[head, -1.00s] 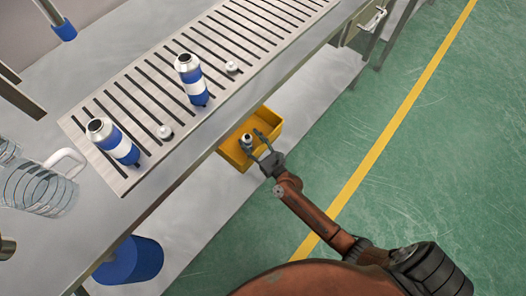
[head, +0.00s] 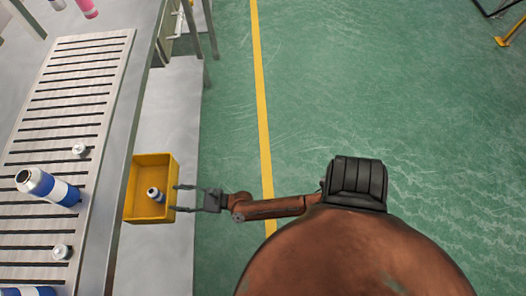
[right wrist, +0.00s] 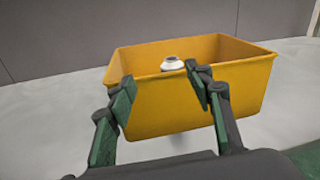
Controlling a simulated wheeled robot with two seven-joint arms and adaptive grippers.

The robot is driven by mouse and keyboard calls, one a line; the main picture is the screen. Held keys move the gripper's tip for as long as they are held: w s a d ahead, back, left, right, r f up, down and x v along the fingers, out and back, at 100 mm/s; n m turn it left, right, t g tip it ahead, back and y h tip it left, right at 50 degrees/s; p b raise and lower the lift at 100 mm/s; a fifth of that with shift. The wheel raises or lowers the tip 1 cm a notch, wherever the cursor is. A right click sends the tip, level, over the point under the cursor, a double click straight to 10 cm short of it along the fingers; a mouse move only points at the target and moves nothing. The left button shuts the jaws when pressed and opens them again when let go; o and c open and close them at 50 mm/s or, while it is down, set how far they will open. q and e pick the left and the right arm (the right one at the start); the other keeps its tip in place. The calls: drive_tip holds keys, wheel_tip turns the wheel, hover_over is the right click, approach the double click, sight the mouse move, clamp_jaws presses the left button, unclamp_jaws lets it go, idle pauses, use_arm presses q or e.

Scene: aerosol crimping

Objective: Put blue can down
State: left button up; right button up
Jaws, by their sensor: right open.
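In the right wrist view, the open fingers (right wrist: 160,76) are at the bin's near wall (right wrist: 170,108). Only the can's pale top (right wrist: 171,63) shows above the rim; the wall hides the rest. My left gripper is not in view.
A slatted conveyor (head: 62,105) runs along the left, with a larger blue and white can (head: 48,188) and small white valve pieces (head: 61,252) on it. A pale strip (head: 178,110) lies under the bin. Green floor (head: 390,90) with a yellow line is open to the right.

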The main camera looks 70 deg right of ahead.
drive_tip(key=s+a+f+n+g+y, duration=0.1)
drive_tip(key=s+a+f+n+g, duration=0.25)
drive_tip(key=s+n, duration=0.6)
drive_tip(key=s+a+f+n+g+y, duration=0.1)
drive_tip(key=s+a+f+n+g, duration=0.2)
drive_tip(key=s+n, duration=0.65)
drive_tip(key=s+d+n+g+h, duration=0.1)
drive_tip(key=s+d+n+g, duration=0.2)
drive_tip(key=s+n, duration=0.4)
drive_tip(key=s+d+n+g+h, duration=0.2)
drive_tip(key=s+d+n+g, duration=0.2)
drive_tip(key=s, duration=1.1)
drive_tip(key=n, duration=0.2)
drive_tip(key=shift+s+f+n, duration=0.25)
drive_tip(key=shift+n, duration=0.15)
